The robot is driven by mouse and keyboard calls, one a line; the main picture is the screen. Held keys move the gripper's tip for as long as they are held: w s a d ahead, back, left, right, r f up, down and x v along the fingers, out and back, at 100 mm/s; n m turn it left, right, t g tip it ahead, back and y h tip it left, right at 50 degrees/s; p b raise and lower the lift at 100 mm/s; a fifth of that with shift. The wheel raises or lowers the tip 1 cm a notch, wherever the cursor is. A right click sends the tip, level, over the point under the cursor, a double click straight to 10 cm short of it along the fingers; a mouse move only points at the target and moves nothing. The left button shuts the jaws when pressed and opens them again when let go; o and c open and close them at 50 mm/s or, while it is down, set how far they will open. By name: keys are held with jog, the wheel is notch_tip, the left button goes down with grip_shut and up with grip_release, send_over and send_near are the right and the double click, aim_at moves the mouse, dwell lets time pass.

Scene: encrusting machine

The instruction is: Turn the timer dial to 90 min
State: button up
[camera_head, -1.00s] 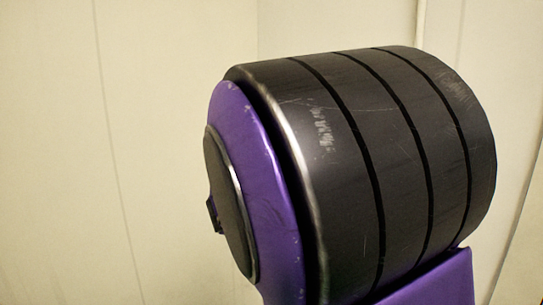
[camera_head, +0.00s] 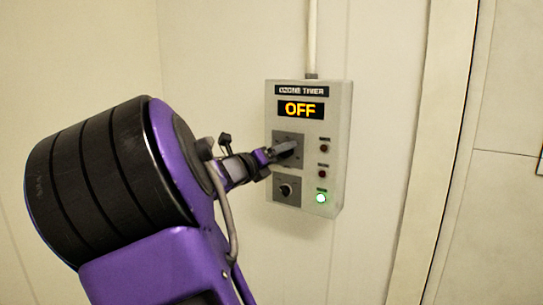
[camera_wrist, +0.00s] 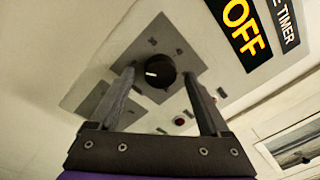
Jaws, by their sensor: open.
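The ozone timer box (camera_head: 342,130) is a pale grey panel on the wall, its display (camera_head: 300,109) reading OFF in orange. In the wrist view the timer dial (camera_wrist: 160,70) is a round black knob with a white pointer mark, on a grey square plate. My gripper (camera_wrist: 160,84) is open, its two fingers on either side of the dial in that view; I cannot tell whether they touch it. In the head view my gripper (camera_head: 283,150) is at the upper plate and hides the dial.
A second, smaller knob (camera_head: 287,190) sits below on its own plate. Beside it a green light (camera_head: 321,198) glows, with two dark red lamps above. A conduit (camera_head: 312,40) runs up from the box. The wall around is clear.

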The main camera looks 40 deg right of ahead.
jog(key=shift+d, duration=0.1)
grip_shut()
dwell(0.4)
